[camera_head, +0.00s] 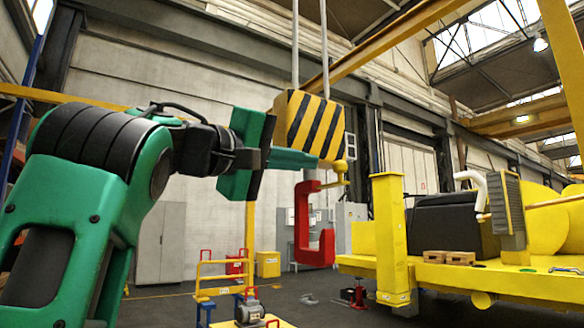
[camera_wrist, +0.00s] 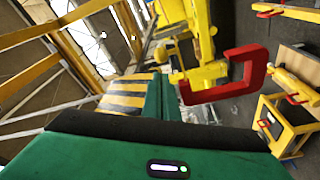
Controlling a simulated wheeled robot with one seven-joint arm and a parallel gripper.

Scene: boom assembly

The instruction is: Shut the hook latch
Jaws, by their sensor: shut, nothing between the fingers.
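The red hook (camera_head: 302,225) hangs below the black-and-yellow striped block (camera_head: 318,128), its gap facing right. A yellow latch piece with a rounded knob (camera_head: 341,167) sits at the hook's top right and sticks out sideways, so the gap looks uncovered. In the wrist view the red hook (camera_wrist: 252,75) and the yellow latch piece (camera_wrist: 205,73) lie just beyond my fingertips. My gripper (camera_head: 308,160) is shut and empty, its teal fingers pointing right in front of the block's lower edge. Its fingers (camera_wrist: 166,92) also show in the wrist view. I cannot tell whether they touch the latch.
Two grey rods (camera_head: 295,45) rise from the block. A yellow machine deck (camera_head: 470,280) with a yellow post (camera_head: 391,235) stands to the right. A yellow stand (camera_head: 222,275) and a small motor (camera_head: 249,311) are below left. The air between hook and post looks free.

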